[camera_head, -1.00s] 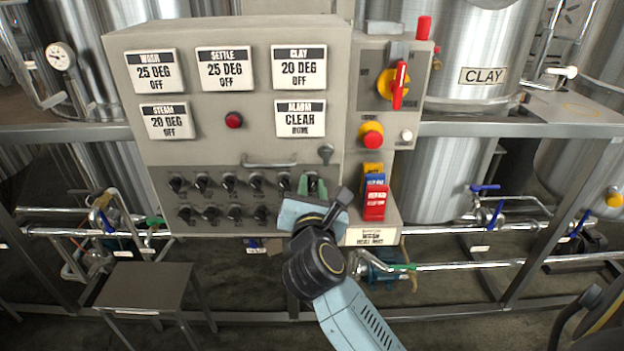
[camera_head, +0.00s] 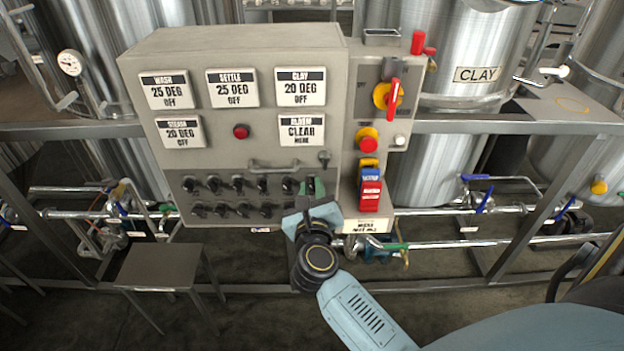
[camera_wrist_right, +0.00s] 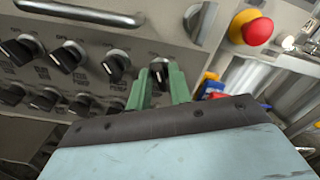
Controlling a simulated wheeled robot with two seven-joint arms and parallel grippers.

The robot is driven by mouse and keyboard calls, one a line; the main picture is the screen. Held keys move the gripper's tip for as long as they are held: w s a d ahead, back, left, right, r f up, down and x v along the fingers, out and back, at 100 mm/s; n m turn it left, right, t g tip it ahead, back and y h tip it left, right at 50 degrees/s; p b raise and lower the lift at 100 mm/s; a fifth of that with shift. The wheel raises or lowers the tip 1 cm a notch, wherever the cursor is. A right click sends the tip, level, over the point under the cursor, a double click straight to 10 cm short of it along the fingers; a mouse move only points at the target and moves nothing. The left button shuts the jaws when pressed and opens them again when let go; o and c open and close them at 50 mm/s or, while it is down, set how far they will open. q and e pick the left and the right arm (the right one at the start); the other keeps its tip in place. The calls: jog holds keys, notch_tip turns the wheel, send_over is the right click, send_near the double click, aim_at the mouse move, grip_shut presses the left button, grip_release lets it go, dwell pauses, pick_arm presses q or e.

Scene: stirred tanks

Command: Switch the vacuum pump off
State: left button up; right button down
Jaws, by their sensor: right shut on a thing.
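The control cabinet (camera_head: 220,135) carries two rows of black rotary switches, and they also show in the right wrist view (camera_wrist_right: 66,56). My right gripper (camera_head: 311,186) is at the right end of the upper row. In the right wrist view its green fingers (camera_wrist_right: 161,82) are shut on a black rotary switch knob (camera_wrist_right: 159,68). The label of that knob is hidden or too small to read, so I cannot tell whether it is the pump's. My left gripper is not in view.
A red-handled isolator (camera_head: 392,98) and a red emergency button (camera_head: 368,144) are right of the switches. Red and blue tags (camera_head: 370,190) hang below. A bar handle (camera_head: 273,166) sits above the switches. A small metal stool (camera_head: 160,266) stands lower left.

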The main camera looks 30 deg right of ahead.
jog(key=shift+n+p, duration=0.45)
jog(key=shift+n, duration=0.15)
jog(key=c, duration=1.5)
grip_release()
jog(key=b+v, duration=0.1)
jog(key=v, duration=1.2)
jog(key=shift+s+a, duration=0.15)
jog(key=shift+f, duration=0.15)
